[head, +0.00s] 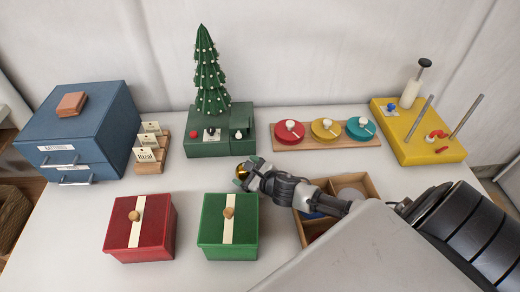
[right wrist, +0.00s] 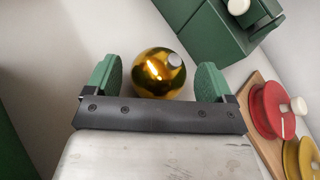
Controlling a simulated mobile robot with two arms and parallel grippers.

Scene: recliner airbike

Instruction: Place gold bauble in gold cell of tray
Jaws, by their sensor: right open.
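The shiny gold bauble (head: 240,171) sits on the white table in front of the green tree base. In the right wrist view the bauble (right wrist: 155,84) lies between the two green finger pads, with a gap on each side. My right gripper (head: 246,167) is open around it and does not visibly grip it. The wooden tray (head: 372,187) with cells is right of the gripper, largely covered by my right arm. A pale round shape and some blue show in its cells; I cannot make out the gold cell. My left gripper is not in view.
A green box (head: 214,244) and a red box (head: 126,241) stand in front. The green tree base (head: 221,148) is just behind the bauble. A wooden rack (head: 326,145) with red, yellow and teal lids is at the back. A yellow block (head: 425,148) with rods stands right.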

